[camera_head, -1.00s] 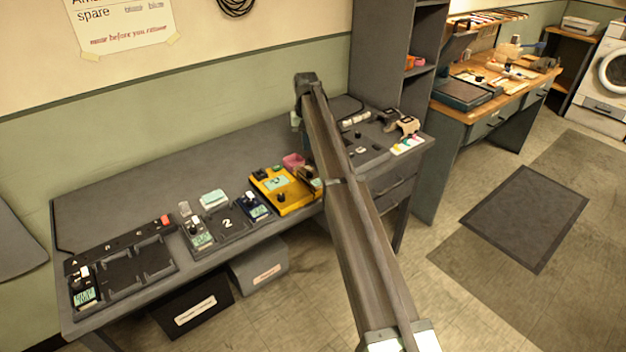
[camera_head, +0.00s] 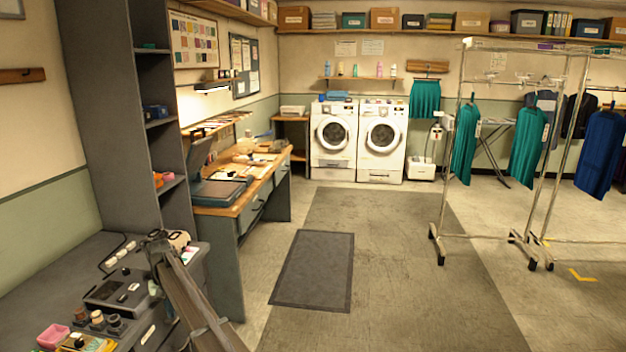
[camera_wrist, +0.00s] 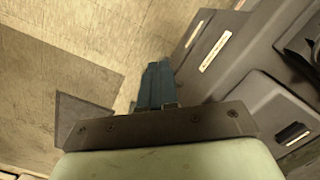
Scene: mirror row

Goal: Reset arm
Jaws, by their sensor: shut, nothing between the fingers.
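My gripper (camera_wrist: 155,85) shows in the wrist view with its blue-grey fingers together and nothing between them. In the head view my arm crosses the lower left corner, in front of the grey bench (camera_head: 40,275). The fingertips cannot be made out there.
A tall grey shelf (camera_head: 105,110) stands behind. A wooden workbench (camera_head: 235,180), washing machines (camera_head: 382,140) and clothes racks lie beyond open floor with a dark mat (camera_head: 313,270).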

